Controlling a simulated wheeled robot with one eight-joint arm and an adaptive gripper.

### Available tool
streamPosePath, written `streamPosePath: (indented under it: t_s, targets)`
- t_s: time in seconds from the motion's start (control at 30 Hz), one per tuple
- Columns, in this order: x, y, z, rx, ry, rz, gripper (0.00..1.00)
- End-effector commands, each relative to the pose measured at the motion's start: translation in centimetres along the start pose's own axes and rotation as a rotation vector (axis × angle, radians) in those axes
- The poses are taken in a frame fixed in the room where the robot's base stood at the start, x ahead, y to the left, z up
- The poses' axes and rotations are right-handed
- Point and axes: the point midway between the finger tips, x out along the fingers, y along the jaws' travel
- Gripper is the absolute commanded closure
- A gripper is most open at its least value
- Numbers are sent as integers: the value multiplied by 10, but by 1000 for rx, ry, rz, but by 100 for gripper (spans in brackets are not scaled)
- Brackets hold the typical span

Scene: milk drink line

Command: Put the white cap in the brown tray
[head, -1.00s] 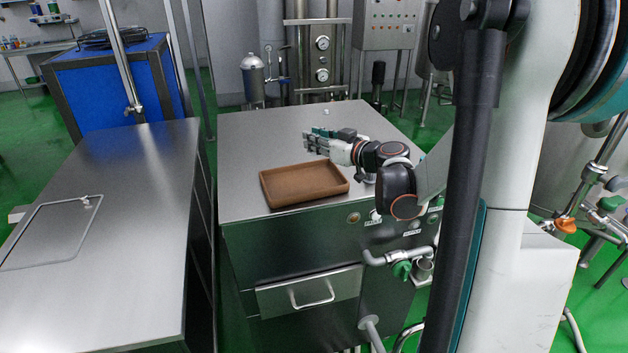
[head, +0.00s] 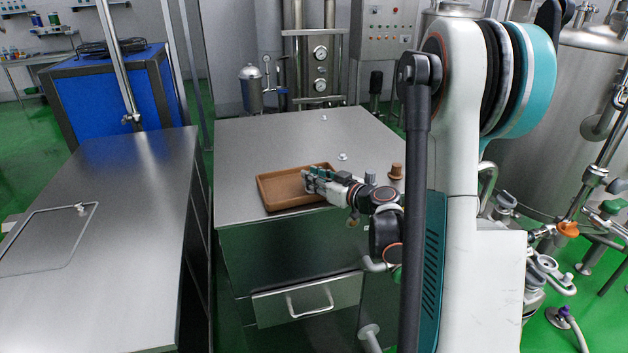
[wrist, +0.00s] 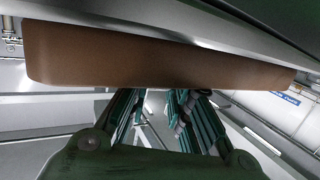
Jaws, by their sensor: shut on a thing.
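The brown tray (head: 272,196) lies on the steel cabinet near its front edge. Its outer wall (wrist: 140,58) crosses the upper part of the wrist view, which looks upside down. My gripper (head: 308,180) is over the right part of the tray, with its fingers pointing left. In the wrist view my gripper (wrist: 158,108) has its fingers close together, with a small pale patch between their tips, which I take to be the white cap. The cap's shape is too small and covered by the fingers to make out.
A small pale fitting (head: 343,157) and another small piece (head: 324,118) stand on the cabinet top behind the tray. A brown stopper-like piece (head: 396,171) and a grey cylinder (head: 370,177) stand to the right, close to my arm. The cabinet's back left is clear.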

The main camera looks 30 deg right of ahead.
Motion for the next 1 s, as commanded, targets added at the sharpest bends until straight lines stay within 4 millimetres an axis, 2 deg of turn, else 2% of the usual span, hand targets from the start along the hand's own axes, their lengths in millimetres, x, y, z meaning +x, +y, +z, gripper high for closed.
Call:
streamPosePath:
  t_s: [0.2, 0.23, 0.27, 0.7, 0.87, 1.0]
  targets:
    - [1, 0, 3, 0, 0, 0, 100]
    - [0, 0, 3, 0, 0, 0, 77]
    - [0, 0, 2, 0, 0, 0, 73]
    - [-2, 0, -2, 0, 0, 1, 73]
    - [-29, 2, -2, 1, 0, 4, 73]
    - [-59, 2, -2, 1, 0, 4, 73]
